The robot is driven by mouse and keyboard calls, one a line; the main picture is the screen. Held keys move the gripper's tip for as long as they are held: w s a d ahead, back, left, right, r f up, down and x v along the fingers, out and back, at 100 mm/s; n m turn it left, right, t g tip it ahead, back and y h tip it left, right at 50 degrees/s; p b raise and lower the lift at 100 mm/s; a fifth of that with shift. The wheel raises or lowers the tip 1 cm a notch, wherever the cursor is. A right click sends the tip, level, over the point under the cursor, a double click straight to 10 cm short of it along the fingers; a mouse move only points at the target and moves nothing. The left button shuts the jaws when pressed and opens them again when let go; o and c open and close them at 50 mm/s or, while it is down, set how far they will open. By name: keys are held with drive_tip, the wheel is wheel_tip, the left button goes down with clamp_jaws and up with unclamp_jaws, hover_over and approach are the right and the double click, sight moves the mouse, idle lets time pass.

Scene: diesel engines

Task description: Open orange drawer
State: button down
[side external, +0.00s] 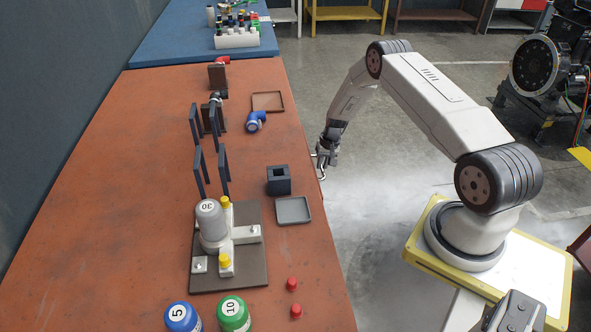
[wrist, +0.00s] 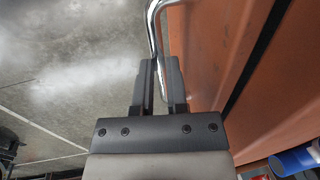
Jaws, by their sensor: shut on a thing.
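The orange drawer front (wrist: 204,45) shows in the wrist view to the right of my gripper. Its bent chrome handle (wrist: 153,22) runs down from the top edge to my fingers. My gripper (wrist: 161,68) is shut on this handle, with the bar between its two dark fingers. In the side view my gripper (side external: 322,162) is low at the right edge of the orange table. There the drawer front is hidden below the tabletop edge. A dark strip runs between the drawer front and the orange surface beside it; I cannot tell how far the drawer is open.
The orange tabletop (side external: 150,110) carries a fixture with a grey cylinder (side external: 211,222), a dark block (side external: 279,180), a grey tray (side external: 293,210), a brown tray (side external: 268,101) and a blue fitting (side external: 256,122). The concrete floor (side external: 345,220) beside the table is clear.

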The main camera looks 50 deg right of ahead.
drive_tip(key=s+d, duration=1.5)
drive_tip(key=shift+s+d, duration=0.2)
drive_tip(key=shift+d, duration=0.05)
drive_tip(key=c, duration=0.6)
unclamp_jaws()
drive_tip(key=shift+c, duration=0.2)
drive_tip(key=shift+r, duration=0.15)
wheel_tip(320, 180, up, 8)
drive_tip(key=s, duration=0.1)
drive_tip(key=shift+d+f, duration=0.25)
drive_tip(key=shift+d, duration=0.2)
